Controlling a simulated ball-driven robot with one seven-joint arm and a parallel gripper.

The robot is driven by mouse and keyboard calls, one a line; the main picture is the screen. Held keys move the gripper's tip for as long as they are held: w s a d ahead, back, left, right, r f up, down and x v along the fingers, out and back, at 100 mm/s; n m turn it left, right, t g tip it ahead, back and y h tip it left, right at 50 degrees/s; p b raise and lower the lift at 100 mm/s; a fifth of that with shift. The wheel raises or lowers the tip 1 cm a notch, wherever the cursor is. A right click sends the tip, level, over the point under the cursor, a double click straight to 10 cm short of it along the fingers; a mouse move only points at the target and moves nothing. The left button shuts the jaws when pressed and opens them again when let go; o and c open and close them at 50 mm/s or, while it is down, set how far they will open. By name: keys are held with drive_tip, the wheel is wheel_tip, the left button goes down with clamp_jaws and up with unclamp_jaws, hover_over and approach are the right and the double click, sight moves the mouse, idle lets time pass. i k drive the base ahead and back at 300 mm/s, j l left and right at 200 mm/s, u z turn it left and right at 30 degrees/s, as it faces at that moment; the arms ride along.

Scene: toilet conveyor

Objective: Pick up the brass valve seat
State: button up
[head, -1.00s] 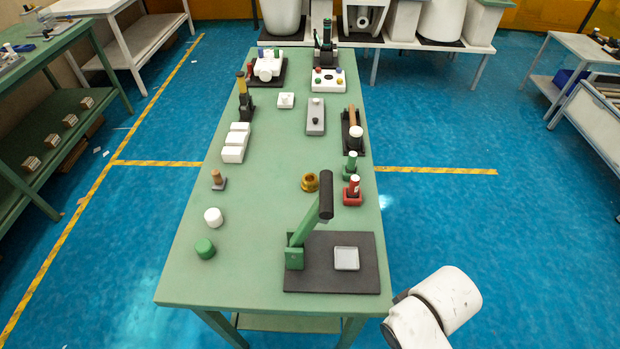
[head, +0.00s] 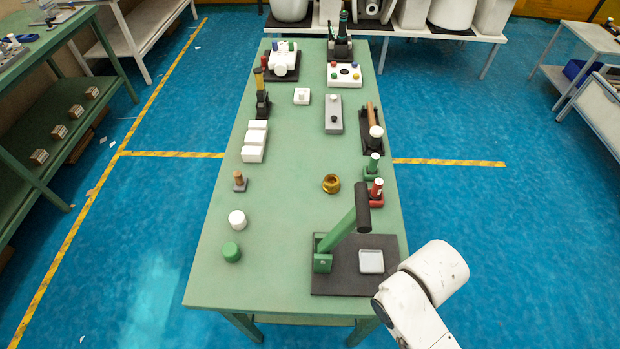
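The brass valve seat (head: 331,184) is a small gold ring with a dark opening. It sits on the green table (head: 290,215), right of the middle, behind the green lever press (head: 342,238) and left of the red block with a white-topped peg (head: 376,191). Nothing touches it. White links of my arm show at the lower right, beside the table's near right corner. My gripper is outside the view.
The press has a raised dark handle and a black base (head: 330,279) with a grey tray (head: 371,261). A white cylinder (head: 237,219) and a green one (head: 231,252) stand at left. A green block with a peg (head: 372,167) stands behind the red one. The table's middle is clear.

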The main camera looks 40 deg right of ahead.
sight(331, 184)
drive_tip(key=i+u, duration=0.2)
drive_tip(key=u, duration=0.15)
drive_tip(key=i+j+u, duration=0.1)
drive_tip(key=u, duration=0.3)
drive_tip(key=i+u, duration=0.9)
drive_tip(key=i+z, duration=0.2)
drive_tip(key=z, duration=0.3)
drive_tip(key=i+j+z, duration=0.1)
drive_tip(key=z, duration=0.7)
drive_tip(key=i+j, duration=0.05)
drive_tip(key=j, duration=0.05)
